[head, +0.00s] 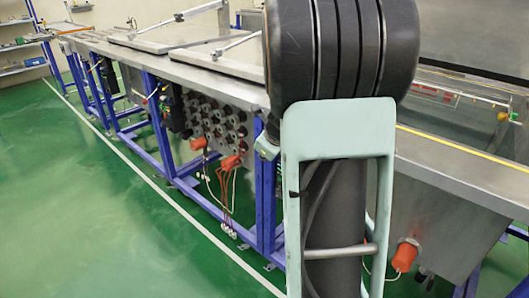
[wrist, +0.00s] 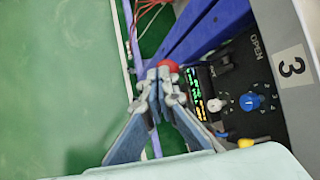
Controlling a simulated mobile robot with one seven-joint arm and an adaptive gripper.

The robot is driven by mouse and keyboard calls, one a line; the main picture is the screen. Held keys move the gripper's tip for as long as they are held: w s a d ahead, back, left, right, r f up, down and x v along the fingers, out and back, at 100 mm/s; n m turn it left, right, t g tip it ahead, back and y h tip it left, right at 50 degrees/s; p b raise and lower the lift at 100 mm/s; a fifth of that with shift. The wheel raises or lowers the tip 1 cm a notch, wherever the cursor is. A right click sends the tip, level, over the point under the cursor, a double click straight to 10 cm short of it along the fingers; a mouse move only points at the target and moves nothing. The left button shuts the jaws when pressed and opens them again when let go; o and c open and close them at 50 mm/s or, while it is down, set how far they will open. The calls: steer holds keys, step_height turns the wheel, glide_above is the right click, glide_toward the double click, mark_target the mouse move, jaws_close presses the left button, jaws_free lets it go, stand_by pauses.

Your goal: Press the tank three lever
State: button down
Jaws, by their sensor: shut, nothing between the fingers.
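A dark control panel (wrist: 275,75) on the right of the wrist view carries an OPEN label and a plate with the number 3 (wrist: 292,67). A small black lever-like part (wrist: 224,63) sits beside the OPEN label. My gripper (wrist: 158,78) is shut and empty, left of the panel, with its fingertips close to a red rounded part (wrist: 169,66). I cannot tell whether they touch it, and the fingers partly hide it. In the head view my gripper and the tank three panel are not visible.
The panel also has a blue knob (wrist: 254,102), a pale knob (wrist: 216,104), and a yellow part (wrist: 246,142). A blue frame post (wrist: 205,32) stands beside it. Steel tanks with flat lids (head: 185,38) line the bench. The green floor (head: 75,200) is clear on the left.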

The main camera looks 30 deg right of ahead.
step_height(320, 180, down, 6)
steer(key=b, duration=0.3)
steer(key=shift+b, duration=0.4)
steer(key=shift+a+r, duration=0.1)
stand_by(0.9)
steer(key=shift+r+p, duration=0.7)
steer(key=shift+p, duration=0.15)
steer(key=shift+s+r, duration=0.1)
